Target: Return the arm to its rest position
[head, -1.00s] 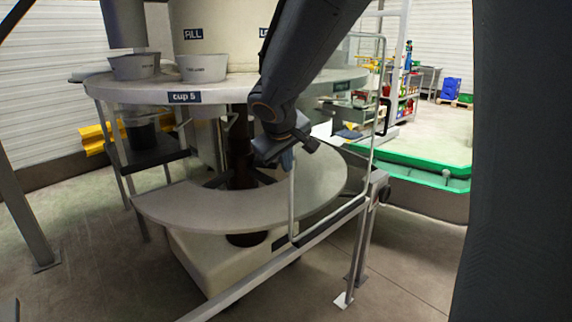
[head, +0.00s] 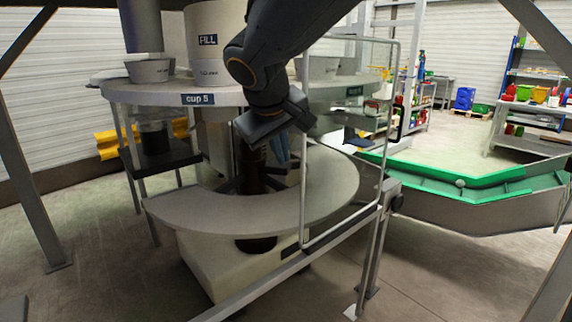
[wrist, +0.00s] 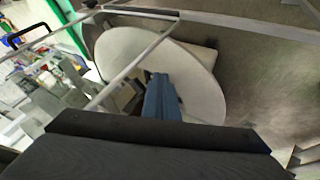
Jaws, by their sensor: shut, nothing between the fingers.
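My arm reaches in from the top of the head view, and my gripper (head: 281,158) hangs in front of the machine's central column, above the lower grey ring. Its blue-grey fingers are together with nothing between them. In the wrist view the shut fingers (wrist: 161,98) point toward the pale round plate (wrist: 195,75) and do not appear to touch it. A thin metal door frame (head: 304,190) stands just right of the gripper in the head view.
A lower grey ring (head: 200,212) lies beneath. A green-lined trough (head: 440,182) and stocked shelves (head: 535,95) stand to the right. The concrete floor (head: 90,260) at front left is clear.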

